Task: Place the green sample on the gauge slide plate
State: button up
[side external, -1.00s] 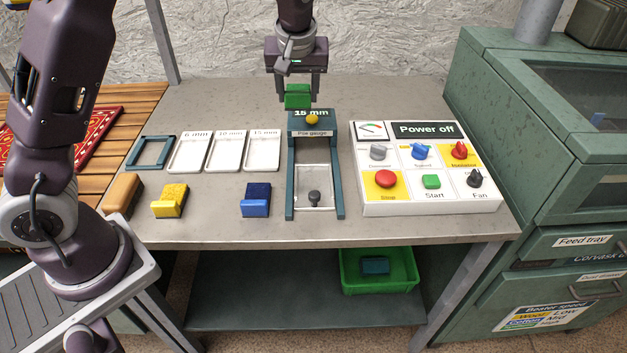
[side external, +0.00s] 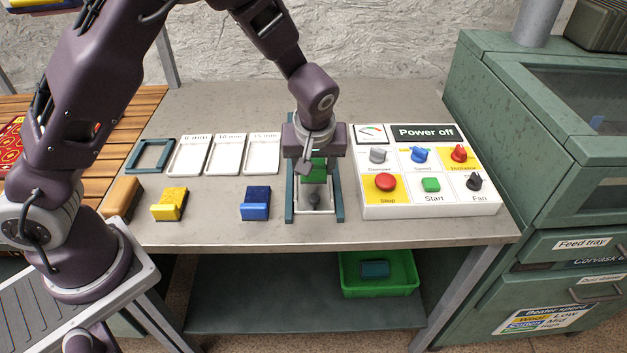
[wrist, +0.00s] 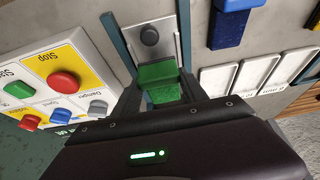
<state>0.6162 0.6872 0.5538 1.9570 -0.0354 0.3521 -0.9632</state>
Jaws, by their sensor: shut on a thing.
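The green sample (side external: 313,170) is in my gripper (side external: 314,172), which is shut on it. In the side view it is low over the pile gauge, partly hidden by my gripper. The wrist view also shows the green sample (wrist: 158,84) between the fingers of my gripper (wrist: 161,92). The slide plate (side external: 301,206) is a pale plate with a dark knob (side external: 314,200) at its front end. In the wrist view the sample is over the slide plate (wrist: 167,46), behind the knob. I cannot tell whether the sample touches the plate.
Teal gauge rails (side external: 339,205) flank the plate. The control panel (side external: 430,203) is close on the right. The blue block (side external: 255,203), yellow block (side external: 170,204) and white trays (side external: 226,155) are left. A green bin (side external: 379,288) sits on the shelf below.

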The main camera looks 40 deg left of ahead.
aim_at(313, 181)
notch_tip(313, 181, down, 4)
jog(key=shift+f, duration=0.1)
jog(key=shift+f, duration=0.15)
jog(key=o, duration=1.5)
jog(key=v, duration=1.2)
jog(key=s+a+r+m+t+h, duration=0.1)
jog(key=s+a+r+m, duration=0.1)
jog(key=s+r+m, duration=0.2)
jog(key=s+a+r+m+t+h, duration=0.1)
jog(key=s+r+m, duration=0.4)
jog(key=s, duration=1.5)
notch_tip(313, 181, up, 5)
jog(key=shift+a+f+h, duration=0.1)
jog(key=shift+a+h, duration=0.5)
jog(key=shift+a, duration=0.5)
